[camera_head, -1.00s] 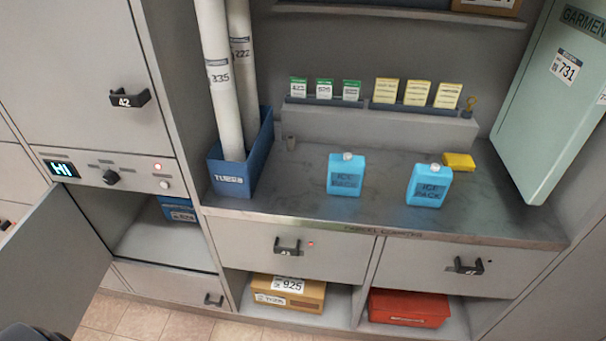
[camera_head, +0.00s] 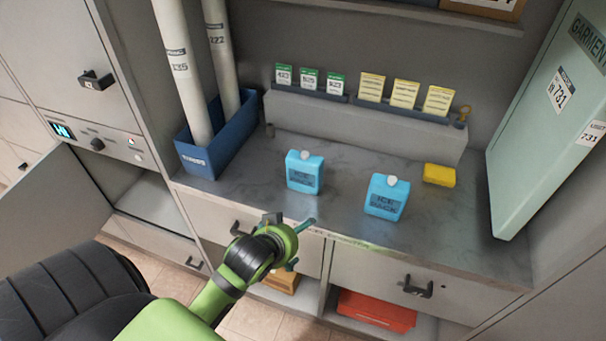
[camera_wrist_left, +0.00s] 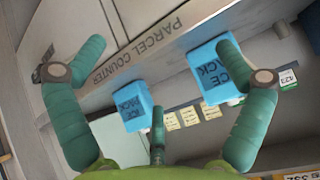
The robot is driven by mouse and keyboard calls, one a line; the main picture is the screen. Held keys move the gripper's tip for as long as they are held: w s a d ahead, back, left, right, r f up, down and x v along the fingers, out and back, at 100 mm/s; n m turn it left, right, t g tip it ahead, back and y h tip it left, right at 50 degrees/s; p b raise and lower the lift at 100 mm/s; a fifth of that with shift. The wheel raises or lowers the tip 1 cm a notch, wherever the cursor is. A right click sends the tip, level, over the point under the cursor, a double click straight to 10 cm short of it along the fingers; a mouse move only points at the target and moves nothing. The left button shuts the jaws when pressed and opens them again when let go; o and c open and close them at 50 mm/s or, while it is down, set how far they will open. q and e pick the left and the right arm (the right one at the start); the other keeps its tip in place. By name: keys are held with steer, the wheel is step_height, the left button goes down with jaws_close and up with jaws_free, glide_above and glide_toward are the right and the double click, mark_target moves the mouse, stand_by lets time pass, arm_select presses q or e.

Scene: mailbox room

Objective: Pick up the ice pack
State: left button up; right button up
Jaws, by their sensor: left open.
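Two light-blue ice packs with pale caps stand upright on the grey counter. The left one (camera_head: 304,174) is nearer my gripper, and the right one (camera_head: 386,197) is farther along the counter. My left gripper (camera_head: 290,238) is open and empty, at the counter's front edge, in front of and below the left ice pack, apart from both. In the left wrist view the gripper's green fingers (camera_wrist_left: 160,50) are spread wide. There the left ice pack (camera_wrist_left: 222,68) is by the right-hand finger, and the right ice pack (camera_wrist_left: 132,108) shows between the fingers. My right gripper is not in view.
A blue bin (camera_head: 213,150) with tall tubes stands at the counter's left. A yellow block (camera_head: 439,175) lies right of the packs, near a green garment box (camera_head: 540,120). A ledge with cards (camera_head: 365,125) runs behind. An open cabinet door (camera_head: 50,215) juts out at left.

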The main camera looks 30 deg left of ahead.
mark_target(302, 168)
arm_select(q)
steer(key=w+a+r+n+t+y, duration=0.2)
steer(key=w+a+r+t, duration=0.2)
steer(key=w+a+r, duration=0.35)
steer(key=shift+w+d+f+p, duration=0.15)
steer(key=shift+w+f, duration=0.3)
steer(key=shift+w, duration=0.75)
steer(key=shift+w+a+f+p, duration=0.1)
steer(key=shift+w+f+p, duration=0.25)
steer(key=shift+w, duration=0.9)
steer(key=shift+w+d+f+p, duration=0.15)
steer(key=shift+w+f, duration=0.35)
steer(key=shift+w, duration=0.7)
steer(key=c, duration=1.4)
